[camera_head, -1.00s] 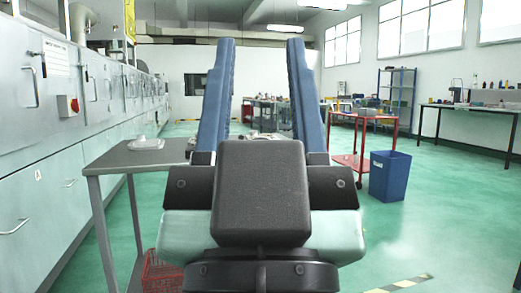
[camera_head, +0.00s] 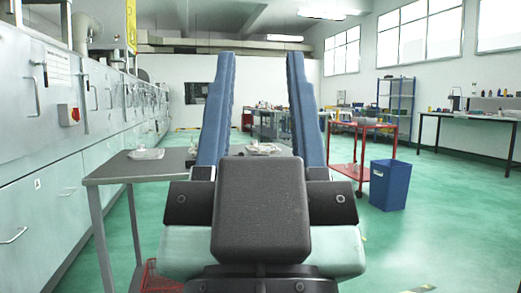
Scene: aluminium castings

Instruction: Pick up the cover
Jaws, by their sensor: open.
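My gripper (camera_head: 258,56) is open, its two long blue fingers pointing away from me and apart, with nothing held between them. A pale metal casting (camera_head: 263,149) shows low between the fingers, beyond the dark gripper body, which hides what lies below it. Another pale, low casting (camera_head: 146,154) lies on the grey table (camera_head: 115,169) to the left of my gripper. I cannot tell which of these is the cover.
Grey cabinets (camera_head: 50,150) line the left side. A red basket (camera_head: 158,278) sits low by the table. A blue bin (camera_head: 389,185) and a red cart (camera_head: 345,168) stand to the right. Green floor (camera_head: 450,210) is free at the right.

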